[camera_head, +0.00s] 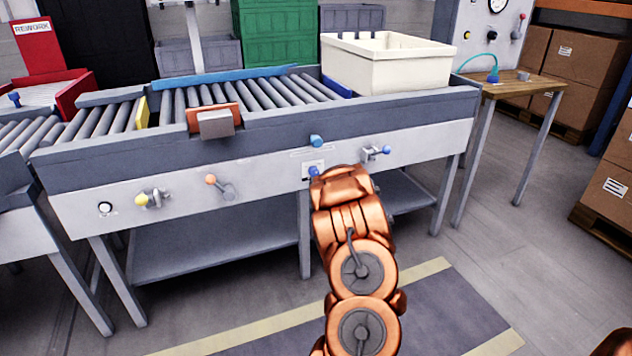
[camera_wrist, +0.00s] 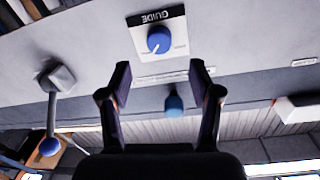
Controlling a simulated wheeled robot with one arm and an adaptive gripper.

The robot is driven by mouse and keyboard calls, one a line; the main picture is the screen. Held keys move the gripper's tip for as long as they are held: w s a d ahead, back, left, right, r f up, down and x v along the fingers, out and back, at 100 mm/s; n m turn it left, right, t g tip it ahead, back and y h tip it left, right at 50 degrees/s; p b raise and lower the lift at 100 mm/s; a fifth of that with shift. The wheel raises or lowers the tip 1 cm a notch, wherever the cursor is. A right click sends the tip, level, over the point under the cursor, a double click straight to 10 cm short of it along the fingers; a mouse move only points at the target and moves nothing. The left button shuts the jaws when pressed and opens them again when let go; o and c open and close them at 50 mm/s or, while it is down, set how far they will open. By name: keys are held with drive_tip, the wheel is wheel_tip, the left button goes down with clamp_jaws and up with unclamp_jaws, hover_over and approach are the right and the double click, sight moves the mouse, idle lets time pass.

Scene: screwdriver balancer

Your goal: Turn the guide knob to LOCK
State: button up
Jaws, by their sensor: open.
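The guide knob (camera_wrist: 159,40) is a round blue knob on a white plate (camera_wrist: 147,18) lettered GUIDE, which appears upside down in the wrist view. A pale pointer mark shows on the knob's lower left; the small position lettering is unreadable. In the head view the knob (camera_head: 313,171) shows on the conveyor's front panel, just beyond my arm. My gripper (camera_wrist: 161,75) is open and empty. In the wrist picture its fingertips lie below the knob, one on either side of its line, apart from it. My arm hides the gripper in the head view.
A lever with a blue ball (camera_head: 375,153) stands right of the knob; it also shows in the wrist view (camera_wrist: 50,110). A blue cylinder (camera_head: 316,141) sticks out above the knob. An orange-tipped lever (camera_head: 221,187) and a yellow-tipped control (camera_head: 152,198) are farther left.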

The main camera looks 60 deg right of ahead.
sight(315, 173)
drive_tip(key=shift+b+x, duration=0.5)
drive_tip(key=shift+x, duration=3.35)
drive_tip(key=shift+r, duration=0.1)
drive_tip(key=c, duration=1.1)
drive_tip(key=shift+c, duration=0.2)
